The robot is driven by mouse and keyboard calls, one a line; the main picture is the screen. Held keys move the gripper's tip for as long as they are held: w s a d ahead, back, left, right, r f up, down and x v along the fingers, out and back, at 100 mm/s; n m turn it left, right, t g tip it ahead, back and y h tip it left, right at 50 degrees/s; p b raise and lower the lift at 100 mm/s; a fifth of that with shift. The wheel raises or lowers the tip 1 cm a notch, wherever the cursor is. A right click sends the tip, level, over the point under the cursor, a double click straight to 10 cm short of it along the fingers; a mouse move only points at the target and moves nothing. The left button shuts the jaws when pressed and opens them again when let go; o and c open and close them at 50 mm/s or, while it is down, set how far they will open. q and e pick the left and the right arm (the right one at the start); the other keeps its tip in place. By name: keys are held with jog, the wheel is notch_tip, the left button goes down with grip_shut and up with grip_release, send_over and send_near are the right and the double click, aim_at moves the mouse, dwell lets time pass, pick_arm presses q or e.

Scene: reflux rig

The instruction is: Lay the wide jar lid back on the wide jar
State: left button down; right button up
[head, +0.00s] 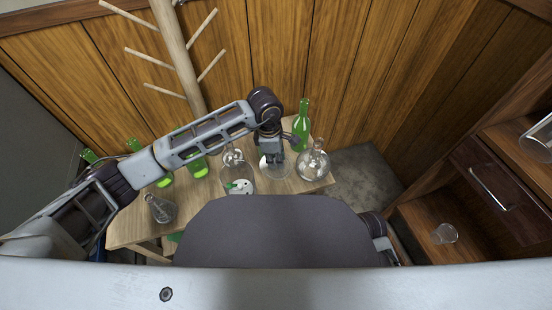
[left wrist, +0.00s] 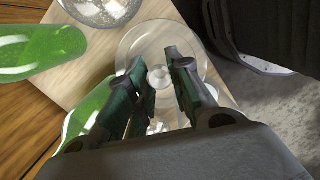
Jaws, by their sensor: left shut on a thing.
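My left gripper (head: 270,156) hangs over the right half of the wooden table. In the left wrist view its two fingers (left wrist: 162,80) are closed around the small round knob of a clear glass disc, the wide jar lid (left wrist: 150,42). The lid's rim also shows below the gripper in the head view (head: 274,174). I cannot tell how far the lid is above the table. To its left stands a clear, wide glass vessel (head: 240,187) with white and green contents, apparently the wide jar. My own body hides part of the table front. My right gripper is not visible.
A green bottle (head: 301,128) stands behind and right of the gripper, and a round clear flask (head: 313,164) stands at the right. A conical flask (head: 160,209) and several green bottles are at the left. A wooden rack (head: 178,50) rises behind. A shelf unit (head: 500,185) stands at right.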

aim_at(275, 160)
pick_arm(q)
jog(key=shift+r+p, duration=0.8)
jog(key=shift+r, duration=0.8)
jog(key=shift+a, duration=0.1)
